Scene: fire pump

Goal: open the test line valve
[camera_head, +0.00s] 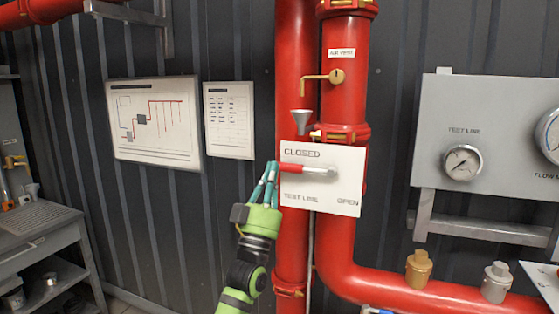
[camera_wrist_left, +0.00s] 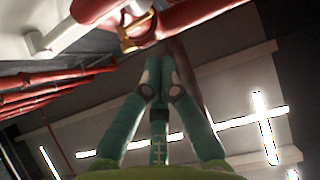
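The test line valve lever has a red grip (camera_head: 291,168) and a grey arm (camera_head: 318,171). It points left across a white plate (camera_head: 335,195) marked CLOSED at upper left, OPEN at lower right and TEST LINE at lower left. My left gripper (camera_head: 272,168) is upright, its teal fingertips at the left end of the red grip; I cannot tell whether they touch it. In the left wrist view, the fingertips (camera_wrist_left: 165,62) come together with nothing seen between them. My right gripper is not in view.
Red vertical pipes (camera_head: 294,75) stand behind the plate. A brass air vent valve (camera_head: 336,76) and a grey funnel (camera_head: 302,119) are above it. A gauge panel (camera_head: 490,125) hangs at right, a grey bench (camera_head: 40,235) stands at left.

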